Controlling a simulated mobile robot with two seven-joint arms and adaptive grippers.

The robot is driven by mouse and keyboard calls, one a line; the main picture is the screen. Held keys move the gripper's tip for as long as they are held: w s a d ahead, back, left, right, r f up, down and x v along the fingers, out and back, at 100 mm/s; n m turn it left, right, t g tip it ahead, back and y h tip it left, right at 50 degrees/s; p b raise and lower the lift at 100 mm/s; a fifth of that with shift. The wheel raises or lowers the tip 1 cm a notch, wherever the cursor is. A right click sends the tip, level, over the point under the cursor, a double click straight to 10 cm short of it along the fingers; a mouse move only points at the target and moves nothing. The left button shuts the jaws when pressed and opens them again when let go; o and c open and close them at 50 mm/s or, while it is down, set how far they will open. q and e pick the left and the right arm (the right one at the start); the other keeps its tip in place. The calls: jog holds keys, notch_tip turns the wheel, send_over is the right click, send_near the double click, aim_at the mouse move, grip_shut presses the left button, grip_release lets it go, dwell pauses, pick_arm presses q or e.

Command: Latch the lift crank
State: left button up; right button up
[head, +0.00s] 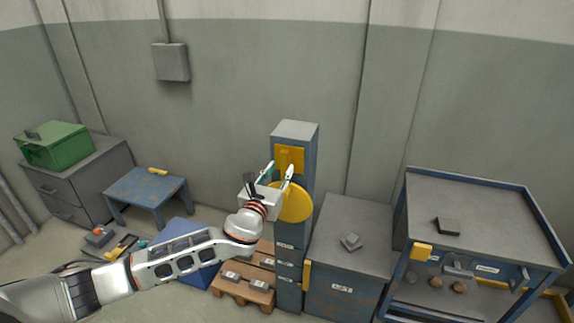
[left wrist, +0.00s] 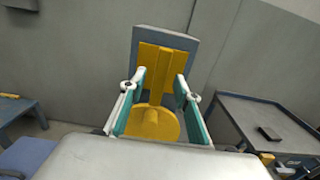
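A blue-grey post (head: 308,155) stands against the wall. It carries a yellow block (head: 289,157) near its top and a yellow disc (head: 297,204) below. In the left wrist view the yellow disc (left wrist: 163,128) has a round hub, and a long yellow bar (left wrist: 160,62) runs up the post face above it. I cannot tell which part is the crank handle. My left gripper (head: 280,168) is in front of the post, and its fingers are apart with nothing between them held. In the left wrist view the gripper (left wrist: 159,77) frames the bar and disc. My right gripper is not seen.
A grey-topped cabinet (head: 345,241) labelled LIFT stands right of the post, with a small grey block on top. A blue-framed bench (head: 485,215) is farther right. A wooden pallet (head: 240,290) and blue box (head: 200,275) lie low left. A blue table (head: 145,187) stands farther left.

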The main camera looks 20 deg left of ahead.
aim_at(283, 166)
pick_arm(q)
jog(key=shift+w+d, duration=0.15)
jog(key=shift+w, duration=2.15)
grip_shut()
